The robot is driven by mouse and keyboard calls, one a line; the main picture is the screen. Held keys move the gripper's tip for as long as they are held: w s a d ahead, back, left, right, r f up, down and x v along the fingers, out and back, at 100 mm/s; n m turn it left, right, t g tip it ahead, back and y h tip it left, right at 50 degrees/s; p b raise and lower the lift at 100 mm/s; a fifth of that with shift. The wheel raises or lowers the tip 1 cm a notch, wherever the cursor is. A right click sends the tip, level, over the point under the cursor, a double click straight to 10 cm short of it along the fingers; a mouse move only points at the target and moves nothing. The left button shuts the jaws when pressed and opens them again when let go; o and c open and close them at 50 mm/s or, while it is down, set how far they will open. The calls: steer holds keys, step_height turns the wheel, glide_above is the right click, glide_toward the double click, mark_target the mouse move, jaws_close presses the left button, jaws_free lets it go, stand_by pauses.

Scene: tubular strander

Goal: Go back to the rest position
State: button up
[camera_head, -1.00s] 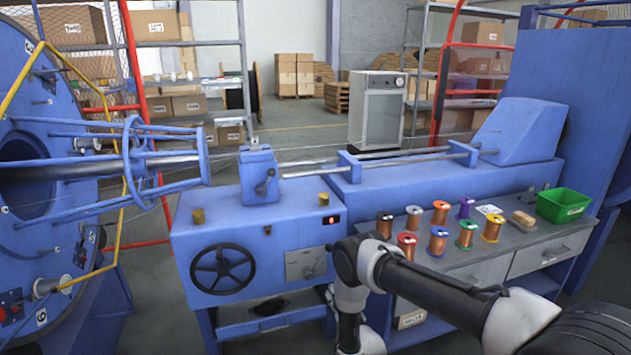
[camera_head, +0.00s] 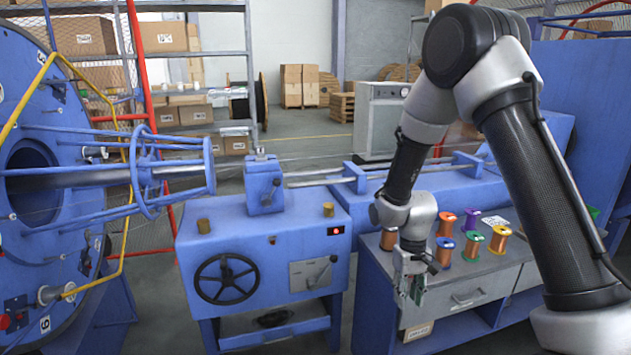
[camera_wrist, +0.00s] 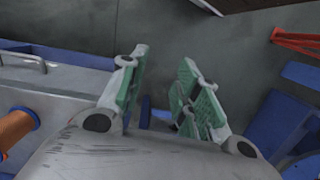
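My gripper (camera_head: 411,290) hangs at the lower middle in the head view, in front of the front edge of the grey spool bench (camera_head: 480,285). My arm is raised and folded, with its elbow high at the upper right. In the wrist view the two green-padded fingers (camera_wrist: 160,95) stand apart with nothing between them. Grey floor (camera_wrist: 200,50) shows beyond the fingertips.
Several wire spools, one of them purple (camera_head: 471,218), stand on the bench; my arm hides part of the row. The blue machine with a black handwheel (camera_head: 225,279) stands left of my gripper. A blue strander (camera_head: 30,190) is at the far left.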

steer(key=s+d+r+t, duration=0.2)
steer(key=s+d+r, duration=0.2)
steer(key=s+r, duration=0.3)
steer(key=s+d+r+m+t, duration=0.1)
steer(key=s+d+r, duration=0.3)
steer(key=r, duration=1)
steer(key=s+d+r+m+t, duration=0.1)
steer(key=s+d+r+t, duration=0.2)
steer(key=s+r, duration=0.7)
steer(key=shift+d+r, duration=0.55)
steer(key=shift+d, duration=0.2)
steer(key=shift+s, duration=0.1)
